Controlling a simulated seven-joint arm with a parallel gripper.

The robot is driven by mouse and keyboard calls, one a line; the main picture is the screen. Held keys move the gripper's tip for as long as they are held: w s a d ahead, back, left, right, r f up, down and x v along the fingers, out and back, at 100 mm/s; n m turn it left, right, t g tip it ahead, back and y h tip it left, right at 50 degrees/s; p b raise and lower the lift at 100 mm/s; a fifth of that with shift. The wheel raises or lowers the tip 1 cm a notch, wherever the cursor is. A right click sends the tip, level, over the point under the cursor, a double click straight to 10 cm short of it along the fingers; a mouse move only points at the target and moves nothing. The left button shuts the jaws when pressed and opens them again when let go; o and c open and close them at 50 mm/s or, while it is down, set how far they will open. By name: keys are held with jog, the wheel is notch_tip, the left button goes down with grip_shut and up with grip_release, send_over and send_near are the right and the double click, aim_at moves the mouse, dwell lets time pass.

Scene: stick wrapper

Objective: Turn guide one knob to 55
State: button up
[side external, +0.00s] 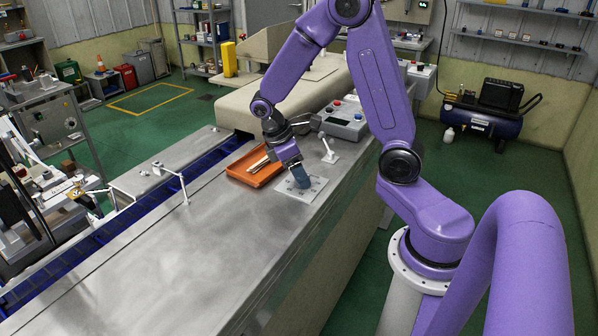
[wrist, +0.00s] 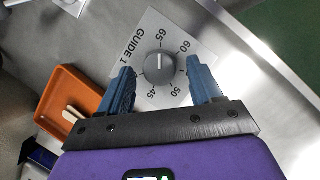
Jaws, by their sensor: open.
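The guide one knob (wrist: 159,66) is a grey round dial on a light plate (wrist: 150,24) printed "GUIDE 1". A white pointer line on the knob points up in the wrist view, toward the 65 mark. The 60, 50 and 45 marks also show; the 55 mark seems hidden behind the right finger. My gripper (wrist: 160,68) is open, one blue finger on each side of the knob with a gap to it. In the side external view my gripper (side external: 298,178) is down over the plate (side external: 318,185) and hides the knob. Height above the plate is unclear.
An orange tray (side external: 270,178) with pale sticks (wrist: 72,115) lies beside the plate. A grey control box (side external: 345,121) with buttons and a small white bracket (side external: 328,150) stand behind. The metal table (side external: 185,250) is clear in front.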

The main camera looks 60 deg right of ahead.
jog(key=shift+f, duration=0.2)
jog(key=c, duration=1.1)
jog(key=shift+o, duration=0.2)
